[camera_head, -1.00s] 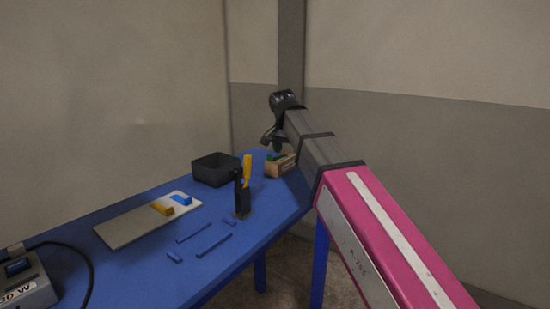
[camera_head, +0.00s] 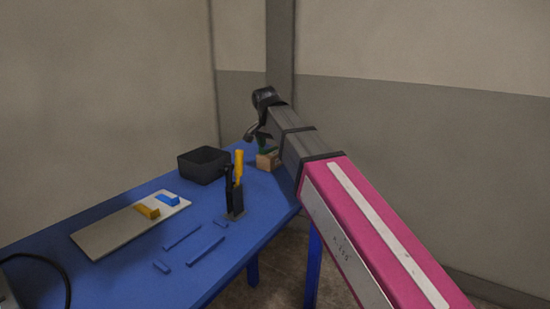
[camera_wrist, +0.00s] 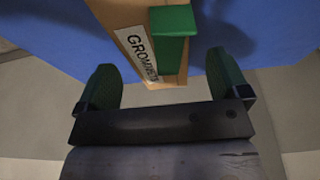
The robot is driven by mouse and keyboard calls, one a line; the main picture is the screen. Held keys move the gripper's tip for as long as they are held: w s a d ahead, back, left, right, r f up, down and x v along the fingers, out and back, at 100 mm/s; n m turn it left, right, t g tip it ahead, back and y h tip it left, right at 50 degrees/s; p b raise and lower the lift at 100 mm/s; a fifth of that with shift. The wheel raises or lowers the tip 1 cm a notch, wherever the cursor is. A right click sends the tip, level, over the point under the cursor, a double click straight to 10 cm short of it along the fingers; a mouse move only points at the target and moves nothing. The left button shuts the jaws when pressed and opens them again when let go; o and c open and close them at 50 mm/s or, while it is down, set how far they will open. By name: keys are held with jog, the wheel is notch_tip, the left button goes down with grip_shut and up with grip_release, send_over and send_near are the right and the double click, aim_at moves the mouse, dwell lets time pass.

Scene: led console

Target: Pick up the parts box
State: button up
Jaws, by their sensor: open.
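The parts box (camera_head: 268,161) is a small light-wood box with a green piece on it, near the far right corner of the blue table. In the wrist view the box (camera_wrist: 138,62) carries a white label reading roughly "GROMMETS", and the green piece (camera_wrist: 173,38) shows on top. My gripper (camera_wrist: 166,84) is open, its two green-padded fingers on either side of the box's near end, with visible gaps. In the head view my gripper (camera_head: 257,138) is above and by the box and partly hides it. No contact shows.
A grey wall stands behind.

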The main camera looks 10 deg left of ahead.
aim_at(275, 149)
jog(key=shift+x, duration=2.35)
jog(key=c, duration=1.1)
jog(key=shift+r, duration=0.1)
jog(key=shift+c, duration=0.2)
